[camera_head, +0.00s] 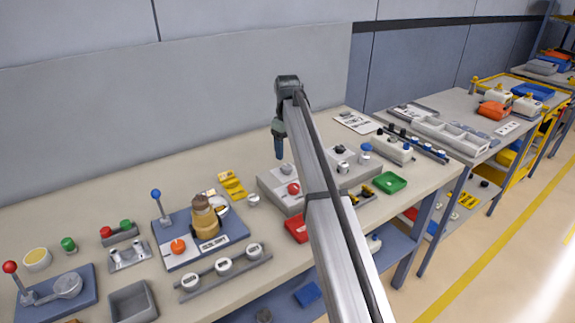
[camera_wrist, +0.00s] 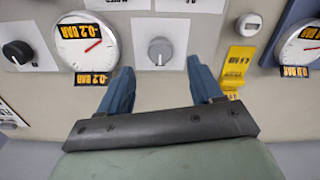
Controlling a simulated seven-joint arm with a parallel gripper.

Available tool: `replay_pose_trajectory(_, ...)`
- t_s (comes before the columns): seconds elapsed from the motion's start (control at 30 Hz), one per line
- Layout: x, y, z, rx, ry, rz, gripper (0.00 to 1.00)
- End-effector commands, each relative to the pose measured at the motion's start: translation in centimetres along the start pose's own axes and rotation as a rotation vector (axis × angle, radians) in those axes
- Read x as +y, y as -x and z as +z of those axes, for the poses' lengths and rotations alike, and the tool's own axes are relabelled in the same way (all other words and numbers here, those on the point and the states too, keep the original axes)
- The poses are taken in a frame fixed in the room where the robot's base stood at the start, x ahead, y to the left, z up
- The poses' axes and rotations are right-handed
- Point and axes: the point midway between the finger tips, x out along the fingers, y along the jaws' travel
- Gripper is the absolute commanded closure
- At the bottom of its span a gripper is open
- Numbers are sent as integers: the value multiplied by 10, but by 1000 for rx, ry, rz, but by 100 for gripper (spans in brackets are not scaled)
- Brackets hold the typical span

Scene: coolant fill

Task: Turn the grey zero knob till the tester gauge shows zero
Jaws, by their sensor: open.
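The grey zero knob (camera_wrist: 160,50) sits on a white plate in the wrist view, with a short dark mark near its lower edge. My gripper (camera_wrist: 160,66) is open, its two blue fingers apart on either side of the knob's plate, with nothing held. I cannot tell how high the fingertips are above the knob. The gauge (camera_wrist: 88,46) left of the knob has a red needle and labels reading -0.2 BAR. In the head view my gripper (camera_head: 279,146) points down above the grey tester box (camera_head: 270,190); a small grey knob (camera_head: 286,170) shows just below it.
A dark knob (camera_wrist: 17,52) lies left of the gauge. To the right are a yellow tag (camera_wrist: 238,62), a small round white part (camera_wrist: 250,24) and another gauge (camera_wrist: 300,46) labelled 0.0 BAR. A red block (camera_head: 297,228) and green tray (camera_head: 391,183) stand near the bench's front edge.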

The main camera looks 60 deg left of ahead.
Motion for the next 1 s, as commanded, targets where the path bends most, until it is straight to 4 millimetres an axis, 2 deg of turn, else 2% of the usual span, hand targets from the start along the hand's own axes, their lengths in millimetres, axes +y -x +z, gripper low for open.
replay_pose_trajectory(0.2, 0, -37, 1, -1, 0, -1, 35)
replay_pose_trajectory(0.4, 0, -58, 0, 0, -1, 0, 35)
replay_pose_trajectory(0.6, 0, -66, 0, 0, -1, 0, 35)
replay_pose_trajectory(0.87, 0, -66, 0, 1, -1, 0, 35)
replay_pose_trajectory(1.0, 0, -66, 0, 1, -1, 0, 47)
